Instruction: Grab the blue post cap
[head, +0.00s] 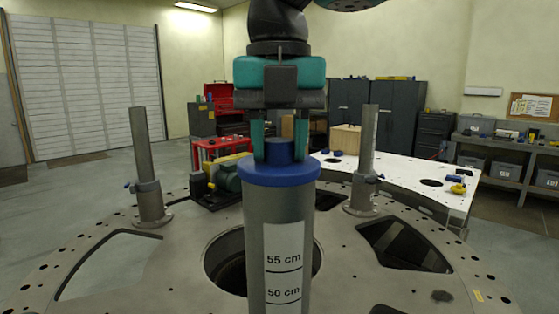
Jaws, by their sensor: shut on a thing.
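The blue post cap (279,170) has a wide flange and a short raised knob. It sits on top of a grey upright post (255,245) with a white label reading 55 cm and 50 cm. My gripper (279,152) points straight down from above, with one teal finger on each side of the knob. It is shut on the knob of the cap. The flange rests level at the post's top with no gap that I can see. The post stands in front of a large round hole in the plate, and its lower end is out of the frame.
The round metal turret plate (185,270) has large cut-outs. Two thin upright posts with clamps stand on it, at left (141,150) and right (367,150). A white table (410,180) lies behind at right. A red cart (222,150) and dark cabinets (375,115) stand farther back.

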